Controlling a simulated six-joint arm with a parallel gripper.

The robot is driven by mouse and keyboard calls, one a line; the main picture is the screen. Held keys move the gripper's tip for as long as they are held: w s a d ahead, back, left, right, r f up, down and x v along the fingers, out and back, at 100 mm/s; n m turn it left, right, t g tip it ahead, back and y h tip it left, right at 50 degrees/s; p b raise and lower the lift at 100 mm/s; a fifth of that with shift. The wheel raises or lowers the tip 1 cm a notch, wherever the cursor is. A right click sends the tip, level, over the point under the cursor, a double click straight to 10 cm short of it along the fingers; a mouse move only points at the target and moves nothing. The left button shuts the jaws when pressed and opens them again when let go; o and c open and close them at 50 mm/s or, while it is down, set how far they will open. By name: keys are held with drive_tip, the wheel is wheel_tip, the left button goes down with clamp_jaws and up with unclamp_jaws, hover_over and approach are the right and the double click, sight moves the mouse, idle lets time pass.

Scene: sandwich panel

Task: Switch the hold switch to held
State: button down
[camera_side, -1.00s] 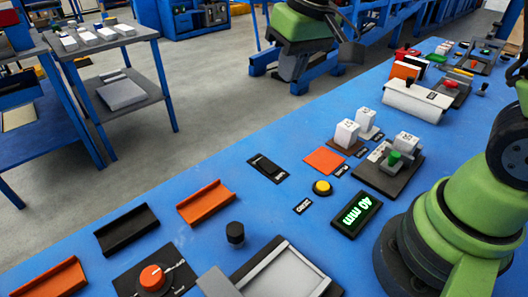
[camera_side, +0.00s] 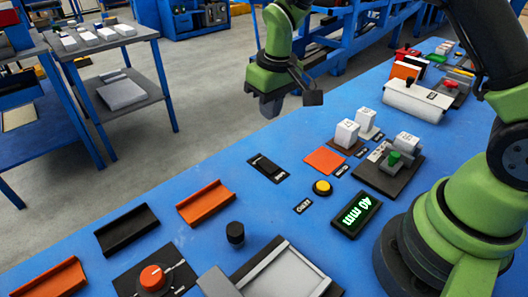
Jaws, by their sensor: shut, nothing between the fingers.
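A black rocker switch (camera_side: 267,168) sits on a dark plate in the middle of the blue bench, with a small label at its right end that is too small to read. I take it for the hold switch; which way it is set I cannot tell. My gripper (camera_side: 270,108) is shut and empty. It points down, above and beyond the switch in the picture, near the far bench edge, and does not touch it. The green display (camera_side: 356,215) reads 40 mm, upside down in the view.
A yellow button (camera_side: 321,187) and an orange square (camera_side: 325,160) lie right of the switch. White weights (camera_side: 346,134) stand behind them. Orange (camera_side: 206,204) and black (camera_side: 127,230) trays, a red knob (camera_side: 153,278) and a black knob (camera_side: 235,234) are nearer. Bare bench surrounds the switch.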

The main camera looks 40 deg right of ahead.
sight(267, 163)
drive_tip(key=f, duration=0.3)
drive_tip(key=w+f, duration=0.1)
drive_tip(key=f, duration=0.7)
drive_tip(key=shift+w+f, duration=0.2)
drive_tip(key=shift+w, duration=0.05)
drive_tip(key=shift+w+f, duration=0.15)
drive_tip(key=shift+f, duration=0.6)
drive_tip(key=shift+w+f, duration=0.1)
drive_tip(key=shift+f, duration=0.15)
drive_tip(key=shift+s+r, duration=0.3)
drive_tip(key=shift+s, duration=0.5)
drive_tip(key=shift+r, duration=0.1)
